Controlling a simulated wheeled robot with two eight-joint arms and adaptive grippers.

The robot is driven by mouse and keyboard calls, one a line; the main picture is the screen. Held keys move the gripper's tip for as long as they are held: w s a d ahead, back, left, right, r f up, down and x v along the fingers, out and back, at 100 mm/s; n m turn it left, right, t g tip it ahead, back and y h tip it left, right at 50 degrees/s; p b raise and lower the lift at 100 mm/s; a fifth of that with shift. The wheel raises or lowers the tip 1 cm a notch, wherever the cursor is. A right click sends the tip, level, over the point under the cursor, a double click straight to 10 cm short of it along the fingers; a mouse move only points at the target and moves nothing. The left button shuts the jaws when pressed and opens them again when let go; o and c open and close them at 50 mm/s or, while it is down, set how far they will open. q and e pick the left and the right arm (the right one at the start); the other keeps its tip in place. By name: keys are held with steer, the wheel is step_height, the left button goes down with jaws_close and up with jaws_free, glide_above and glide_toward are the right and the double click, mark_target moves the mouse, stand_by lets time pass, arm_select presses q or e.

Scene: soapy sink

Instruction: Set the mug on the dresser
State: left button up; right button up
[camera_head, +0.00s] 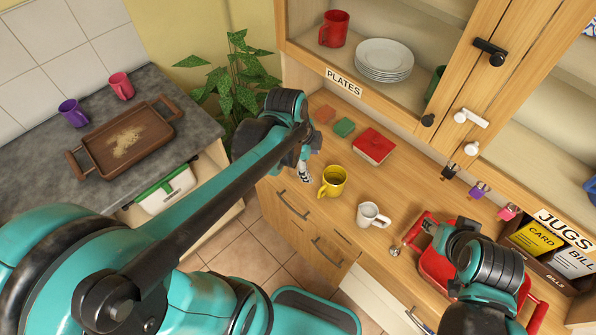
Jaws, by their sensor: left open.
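A yellow mug (333,181) stands upright on the wooden dresser top (345,222), near its left front edge. A purple mug (74,113) and a pink mug (121,86) stand on the grey counter.
A brown tray (97,164) lies on the counter. A red box (374,146) and small coloured blocks lie behind the yellow mug. A shelf above holds a red mug (334,29) and plates (384,58). A box of cards (541,237) stands right.

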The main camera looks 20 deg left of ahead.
arm_select(q)
steer(key=s+a+r+n+t, duration=0.1)
steer(key=s+n, duration=0.3)
steer(key=n, duration=0.4)
steer(key=s+a+r+n+t+y, duration=0.1)
steer(key=s+r+n+t, duration=0.2)
steer(key=n, duration=0.5)
steer(key=shift+s+t+y, duration=0.3)
steer(key=shift+s+t, duration=0.1)
